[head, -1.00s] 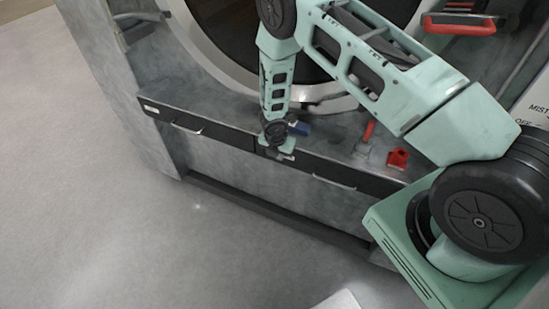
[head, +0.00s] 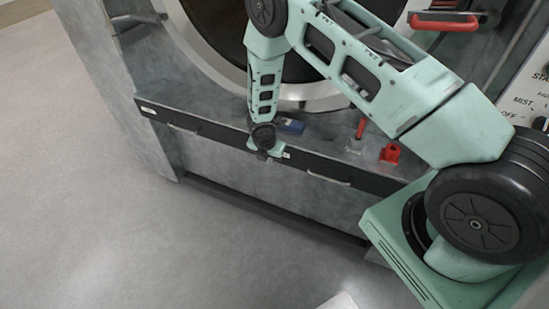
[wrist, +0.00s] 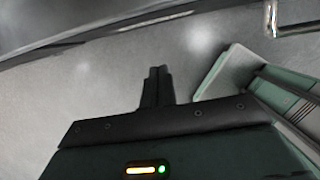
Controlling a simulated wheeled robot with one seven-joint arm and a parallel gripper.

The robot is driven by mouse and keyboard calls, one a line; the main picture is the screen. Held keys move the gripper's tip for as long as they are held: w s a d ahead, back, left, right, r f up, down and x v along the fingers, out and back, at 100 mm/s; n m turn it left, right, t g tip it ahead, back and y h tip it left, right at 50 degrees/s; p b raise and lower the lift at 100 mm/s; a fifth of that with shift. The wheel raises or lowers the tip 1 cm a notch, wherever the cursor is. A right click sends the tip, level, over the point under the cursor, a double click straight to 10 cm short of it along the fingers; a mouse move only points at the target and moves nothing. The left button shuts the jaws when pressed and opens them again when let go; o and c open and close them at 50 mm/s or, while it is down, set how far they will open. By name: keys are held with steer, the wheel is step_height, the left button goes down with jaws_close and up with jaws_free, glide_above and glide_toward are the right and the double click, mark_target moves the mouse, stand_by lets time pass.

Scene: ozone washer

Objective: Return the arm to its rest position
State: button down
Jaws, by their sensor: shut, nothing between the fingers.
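My arm is bent in front of the grey washer, its mint-green links crossing the right half of the head view. My gripper (head: 268,154) hangs at the front edge of the washer's ledge, in front of the dark strip. In the wrist view my gripper (wrist: 155,72) shows its two dark fingers together with nothing between them. Beyond the fingers is bare grey floor.
The washer's ledge (head: 205,105) carries a blue object (head: 291,126), a red-handled lever (head: 361,128) and a red part (head: 390,153). A round dark door (head: 222,35) is behind my arm. A red handle (head: 444,21) is at upper right. The floor (head: 120,230) at left is clear.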

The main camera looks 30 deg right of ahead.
steer(key=b+v, duration=0.1)
steer(key=v, duration=0.8)
steer(key=s+a+r+m+b, duration=0.2)
steer(key=s+a+r+m, duration=0.35)
steer(key=r, duration=0.35)
steer(key=s+a+r+m+y, duration=0.1)
steer(key=s+r+m, duration=0.3)
steer(key=s, duration=0.4)
steer(key=s+a+r+m+g+y+b, duration=0.1)
steer(key=s+a+r+m, duration=0.2)
steer(key=s, duration=0.5)
steer(key=s+a+r+m+b, duration=0.1)
steer(key=s+a+r+m, duration=0.2)
steer(key=s, duration=0.6)
step_height(320, 180, up, 3)
steer(key=shift+f+m+g+y, duration=0.2)
steer(key=shift+m+g+y, duration=0.15)
steer(key=shift+m, duration=0.8)
steer(key=shift+s+a, duration=0.1)
steer(key=shift+s, duration=0.05)
